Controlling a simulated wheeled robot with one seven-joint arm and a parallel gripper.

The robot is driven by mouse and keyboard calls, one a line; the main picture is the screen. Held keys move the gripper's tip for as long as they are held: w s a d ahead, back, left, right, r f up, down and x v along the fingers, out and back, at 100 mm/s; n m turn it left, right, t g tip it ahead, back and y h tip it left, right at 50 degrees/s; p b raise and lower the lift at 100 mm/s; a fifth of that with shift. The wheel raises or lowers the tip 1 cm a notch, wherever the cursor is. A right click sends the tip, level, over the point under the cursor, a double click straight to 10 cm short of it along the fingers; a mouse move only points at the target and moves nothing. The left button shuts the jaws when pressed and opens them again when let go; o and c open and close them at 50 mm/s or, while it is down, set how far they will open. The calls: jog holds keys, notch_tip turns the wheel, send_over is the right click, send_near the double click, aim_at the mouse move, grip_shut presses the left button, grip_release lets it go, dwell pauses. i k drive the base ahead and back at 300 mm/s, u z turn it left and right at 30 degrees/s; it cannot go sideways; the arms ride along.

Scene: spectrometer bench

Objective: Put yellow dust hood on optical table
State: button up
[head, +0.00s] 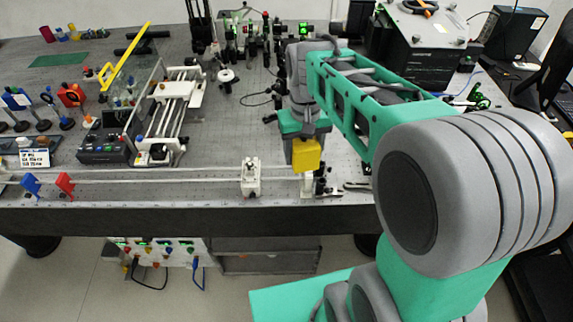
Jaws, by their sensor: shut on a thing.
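The yellow dust hood (306,155) is a small boxy yellow piece below the end of my arm. My gripper (304,138) points down and is shut on the hood; the fingers are mostly hidden by the wrist and the hood. The hood is over the front part of the grey optical table (215,190), close to the front rail. I cannot tell whether its underside touches anything beneath it.
A long rail (140,181) runs along the table's front, with a white carriage (251,177) just left of the hood. Small dark parts (322,187) stand by the hood's lower right. Instruments crowd the left and back. Bare table shows left of my gripper.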

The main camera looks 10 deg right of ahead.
aim_at(235, 155)
jog(key=u, duration=1.65)
jog(key=i, duration=0.45)
jog(key=u, duration=0.2)
